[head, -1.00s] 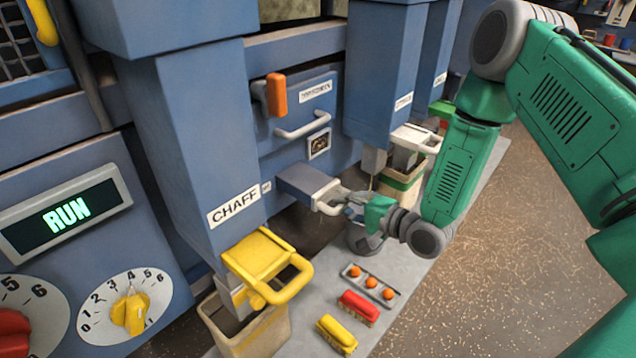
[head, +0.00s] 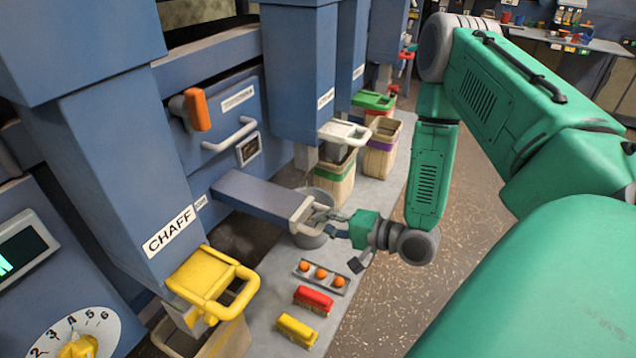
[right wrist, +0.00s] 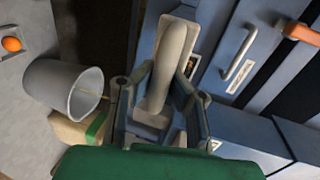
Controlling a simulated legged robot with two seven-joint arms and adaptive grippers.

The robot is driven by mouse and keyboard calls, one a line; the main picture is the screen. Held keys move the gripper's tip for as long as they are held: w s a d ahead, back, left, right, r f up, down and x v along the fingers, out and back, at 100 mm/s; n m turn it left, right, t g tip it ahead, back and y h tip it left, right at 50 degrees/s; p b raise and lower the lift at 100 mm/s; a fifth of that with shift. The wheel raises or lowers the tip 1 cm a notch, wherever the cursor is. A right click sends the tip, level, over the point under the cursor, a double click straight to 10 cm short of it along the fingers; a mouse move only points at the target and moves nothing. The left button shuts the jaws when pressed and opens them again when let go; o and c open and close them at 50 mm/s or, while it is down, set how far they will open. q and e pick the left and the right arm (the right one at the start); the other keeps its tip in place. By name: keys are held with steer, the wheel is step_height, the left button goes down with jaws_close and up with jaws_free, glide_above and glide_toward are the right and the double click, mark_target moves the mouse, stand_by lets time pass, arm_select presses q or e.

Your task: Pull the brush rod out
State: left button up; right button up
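The brush rod (head: 250,196) shows as a blue-grey bar sticking well out of the machine front below the drawer-like panel, with a pale loop handle (head: 303,213) at its outer end. My right gripper (head: 328,219) is at this handle, over the walkway side. In the right wrist view its two dark fingers lie on either side of the pale handle (right wrist: 168,65) and seem closed on it. The inner end of the rod is hidden in the machine. My left gripper is not in view.
A grey bucket (head: 309,235) stands under the rod's outer end; it also shows in the right wrist view (right wrist: 63,90). The speckled floor at right is open.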

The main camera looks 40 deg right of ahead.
steer(key=o, duration=0.5)
steer(key=shift+s+d+f, duration=0.1)
steer(key=shift+s+d, duration=0.2)
steer(key=shift+d+f, duration=0.1)
steer(key=shift+d, duration=0.15)
steer(key=v, duration=1.2)
steer(key=shift+a, duration=0.1)
steer(key=shift+d, duration=0.2)
